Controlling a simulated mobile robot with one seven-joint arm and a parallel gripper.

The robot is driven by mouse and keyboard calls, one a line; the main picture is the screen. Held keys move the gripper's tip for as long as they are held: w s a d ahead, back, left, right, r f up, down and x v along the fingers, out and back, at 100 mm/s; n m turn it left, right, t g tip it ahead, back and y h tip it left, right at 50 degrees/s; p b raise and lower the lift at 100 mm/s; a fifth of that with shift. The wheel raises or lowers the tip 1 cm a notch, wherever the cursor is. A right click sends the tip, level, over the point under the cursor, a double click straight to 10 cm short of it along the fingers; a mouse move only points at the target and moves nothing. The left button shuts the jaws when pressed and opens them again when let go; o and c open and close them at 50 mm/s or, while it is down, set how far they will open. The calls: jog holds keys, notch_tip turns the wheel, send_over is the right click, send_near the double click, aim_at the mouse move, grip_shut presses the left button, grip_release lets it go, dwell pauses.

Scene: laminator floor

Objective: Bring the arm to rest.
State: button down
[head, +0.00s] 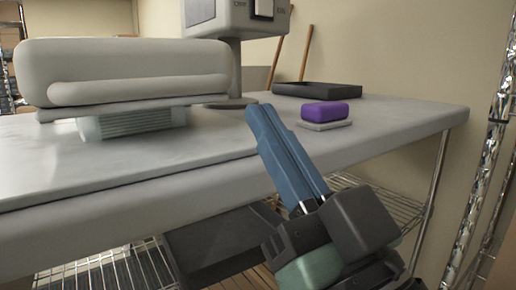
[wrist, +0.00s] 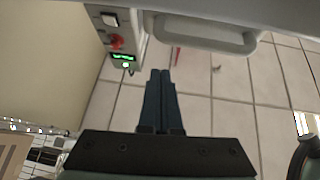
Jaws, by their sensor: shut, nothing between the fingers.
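My gripper (head: 262,112) reaches up and to the left in the head view, its two blue fingers together and empty. The tiled floor (wrist: 225,110) lies beyond the fingers there.
A grey worktable (head: 130,178) carries a pale laminator (head: 125,65), a purple block (head: 325,113) on a light base, and a black tray (head: 318,90). A wire shelf (head: 390,205) is below. A metal rack post (head: 490,150) stands at right.

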jog(key=s+r+m+t+h+p, duration=0.1)
jog(key=r+h+p, duration=0.5)
jog(key=r+p, duration=1.1)
jog(key=s+a+r+m+t+h+p, duration=0.1)
jog(key=r+m+t+h+p, duration=0.3)
jog(key=r+p, duration=1.4)
notch_tip(320, 180, up, 8)
jog(key=shift+s+a+r+h, duration=0.1)
jog(key=shift+s+a+h, duration=0.15)
jog(key=shift+s+h, duration=0.5)
jog(key=shift+w+a, duration=0.1)
jog(key=shift+w, duration=0.1)
